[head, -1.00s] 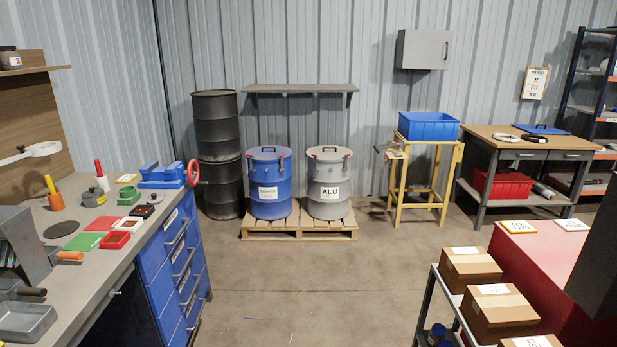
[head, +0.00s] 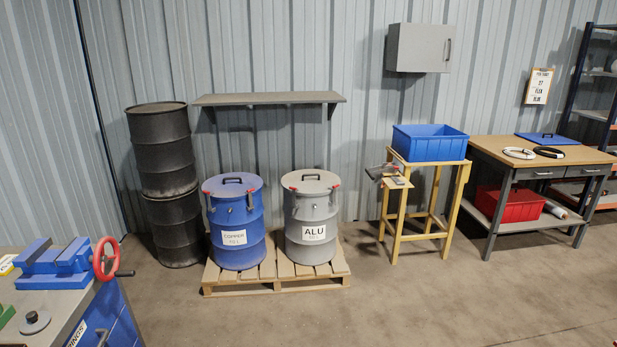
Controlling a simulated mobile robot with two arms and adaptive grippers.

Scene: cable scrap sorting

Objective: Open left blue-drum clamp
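The blue drum (head: 236,225) labelled COPPER stands upright on the wooden pallet (head: 240,285), left of the grey drum (head: 312,222) labelled ALU. Its blue lid (head: 232,184) with a dark handle is on. A red-tipped clamp (head: 210,209) sits at the left of its rim and looks closed, though it is small. Another red-tipped clamp (head: 252,191) sits at the right of the rim; I cannot tell its state. Neither of my grippers is in the head view.
A workbench (head: 60,310) with a blue vise (head: 55,265) and red handwheel stands at the lower left. Black drums (head: 165,190) are stacked left of the pallet. A yellow stand (head: 430,205) holds a blue bin (head: 430,143). The floor before the pallet is clear.

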